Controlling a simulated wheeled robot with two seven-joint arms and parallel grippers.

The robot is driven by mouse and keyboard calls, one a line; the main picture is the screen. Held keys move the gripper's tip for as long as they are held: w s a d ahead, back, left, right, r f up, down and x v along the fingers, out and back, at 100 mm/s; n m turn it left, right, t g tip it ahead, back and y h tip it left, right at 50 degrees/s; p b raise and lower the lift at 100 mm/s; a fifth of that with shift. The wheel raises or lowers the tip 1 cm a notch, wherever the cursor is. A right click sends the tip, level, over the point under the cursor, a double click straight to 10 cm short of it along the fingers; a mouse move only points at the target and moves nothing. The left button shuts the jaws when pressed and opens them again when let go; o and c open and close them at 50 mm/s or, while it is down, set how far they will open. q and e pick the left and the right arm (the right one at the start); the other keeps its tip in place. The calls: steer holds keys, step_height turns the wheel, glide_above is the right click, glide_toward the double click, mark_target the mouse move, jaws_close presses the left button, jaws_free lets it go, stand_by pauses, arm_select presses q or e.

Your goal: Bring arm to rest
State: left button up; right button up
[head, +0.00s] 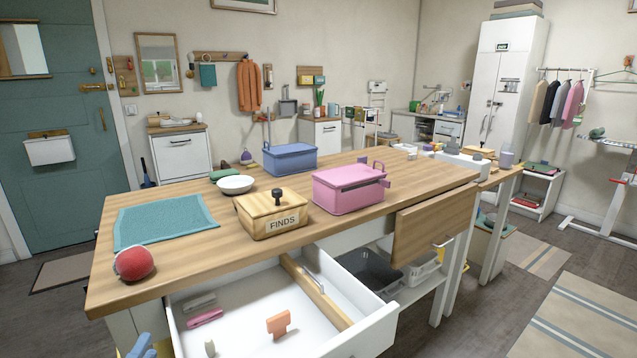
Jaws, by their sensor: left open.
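My left gripper (140,346) shows only as blue fingers at the bottom left edge of the head view. It is open, below the near left corner of the wooden table (140,278) and to the left of the open drawer. I see nothing between its fingers; the rest of the left arm is out of frame. My right gripper is not in view.
The white drawer (375,331) stands pulled out, with several small items inside.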

arm_select(q)
steer(key=s+f+n+g+y, duration=0.3)
steer(key=f+n+g, duration=0.3)
steer(key=f+n, duration=0.4)
steer(key=s+d+f+n+g+h, duration=0.2)
steer(key=s+d+f+n+g, duration=0.25)
steer(key=s+f, duration=0.2)
steer(key=s+d+f+n+g+h, duration=0.1)
steer(key=s+d+f+n+g, duration=0.2)
steer(key=s+d+f+g, duration=0.4)
step_height(320, 180, down, 4)
steer(key=s+t+p, duration=0.1)
steer(key=p, duration=0.3)
steer(key=s+a+f+g+p, duration=0.1)
steer(key=s+f+p, duration=0.2)
steer(key=s, duration=0.4)
steer(key=s+a+f+p, duration=0.2)
steer(key=s+f+p, duration=0.2)
steer(key=s+f, duration=0.2)
steer(key=shift+s+f+m+g, duration=0.3)
steer(key=shift+s+m+g, duration=0.05)
steer(key=shift+s, duration=0.3)
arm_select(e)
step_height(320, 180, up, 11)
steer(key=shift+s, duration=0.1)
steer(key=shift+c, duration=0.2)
